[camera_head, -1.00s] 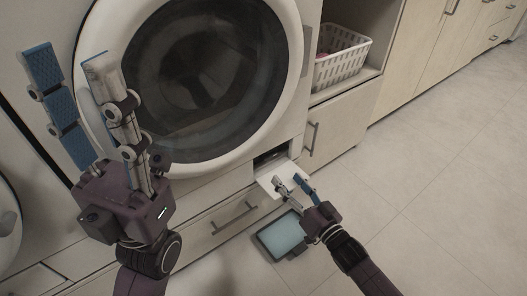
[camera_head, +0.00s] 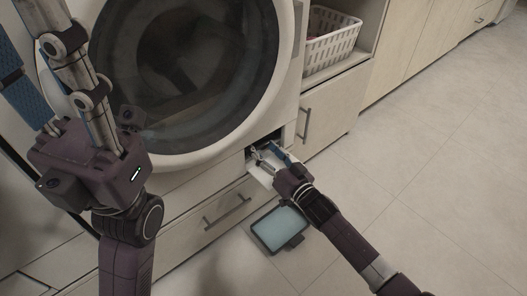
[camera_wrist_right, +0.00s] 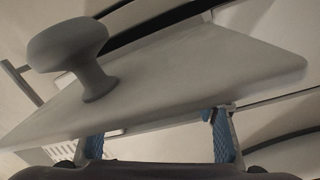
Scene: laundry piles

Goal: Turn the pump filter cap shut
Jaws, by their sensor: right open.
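The pump filter cap (camera_wrist_right: 68,45) shows in the right wrist view as a grey mushroom-shaped knob at the upper left. A pale flat panel (camera_wrist_right: 190,75) spans that view, apparently the lowered flap, also in the head view (camera_head: 262,178). My right gripper (camera_head: 266,153) is at the small opening low on the washer, above the flap. Its blue-padded fingers (camera_wrist_right: 155,130) are apart with nothing held; the knob is beyond them. In the head view the cap is hidden or too small to tell. My left gripper (camera_head: 40,75) is raised before the washer, fingers spread and empty, partly cut off.
A shallow dark-rimmed tray (camera_head: 292,242) with a pale blue inside lies on the floor below the flap. The round washer door (camera_head: 262,85) is shut. A white basket (camera_head: 330,48) sits in the cabinet niche at right. The tiled floor (camera_head: 430,190) at right is clear.

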